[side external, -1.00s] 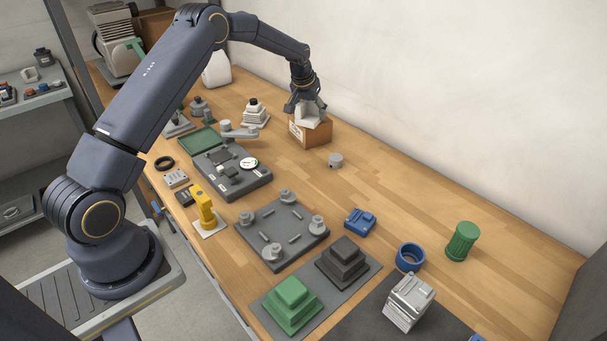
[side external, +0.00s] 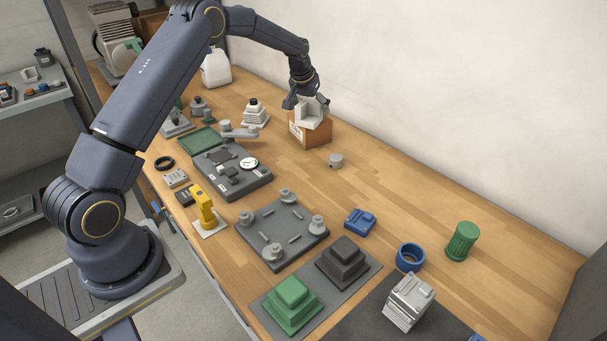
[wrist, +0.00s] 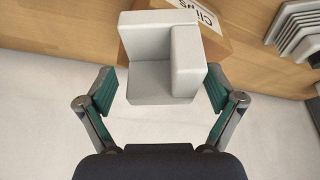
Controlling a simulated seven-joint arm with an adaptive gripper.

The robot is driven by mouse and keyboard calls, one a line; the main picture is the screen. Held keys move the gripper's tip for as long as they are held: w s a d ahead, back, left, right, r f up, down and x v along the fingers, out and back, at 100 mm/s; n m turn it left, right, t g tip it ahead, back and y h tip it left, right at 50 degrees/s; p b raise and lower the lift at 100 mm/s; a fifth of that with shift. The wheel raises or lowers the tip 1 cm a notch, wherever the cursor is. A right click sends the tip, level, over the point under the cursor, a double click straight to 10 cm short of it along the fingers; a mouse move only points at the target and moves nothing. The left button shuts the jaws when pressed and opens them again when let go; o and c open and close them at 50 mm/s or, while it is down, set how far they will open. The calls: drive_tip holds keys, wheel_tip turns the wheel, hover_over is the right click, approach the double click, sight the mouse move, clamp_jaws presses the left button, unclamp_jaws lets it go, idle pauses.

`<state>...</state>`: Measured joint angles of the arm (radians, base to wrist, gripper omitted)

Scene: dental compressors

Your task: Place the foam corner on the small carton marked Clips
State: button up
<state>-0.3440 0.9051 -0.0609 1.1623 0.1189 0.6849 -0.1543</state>
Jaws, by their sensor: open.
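The white foam corner (side external: 309,111) rests on top of the small brown carton (side external: 314,136) near the wall. In the wrist view the foam corner (wrist: 160,60) covers part of the carton (wrist: 224,22), whose printed "Clips" is partly visible. My gripper (side external: 306,101) is just above and around the foam corner in the side view. In the wrist view my gripper's fingers (wrist: 158,92) are spread, one on each side of the foam, with gaps between the pads and the foam.
A small grey knob (side external: 335,160) lies on the bench in front of the carton. A grey stepped piece (side external: 255,113) stands to its left, and a white jug (side external: 216,69) behind. The wall is close behind the carton. Bare wood lies to the right.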

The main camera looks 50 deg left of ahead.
drive_tip(key=s+d+r+m, duration=0.1)
drive_tip(key=s+d+r, duration=0.5)
drive_tip(key=s+r, duration=0.3)
drive_tip(key=s+d+r+m, duration=0.1)
drive_tip(key=s+d+r, duration=0.45)
drive_tip(key=r, duration=0.55)
drive_tip(key=s+d+f+m+h, duration=0.1)
drive_tip(key=s+d, duration=0.3)
drive_tip(key=s, duration=0.8)
drive_tip(key=s+d+f+m+t, duration=0.1)
drive_tip(key=s+d, duration=0.3)
drive_tip(key=s, duration=0.9)
drive_tip(key=shift+d+m+h, duration=0.2)
drive_tip(key=shift+m+h, duration=0.1)
drive_tip(key=shift+h, duration=0.1)
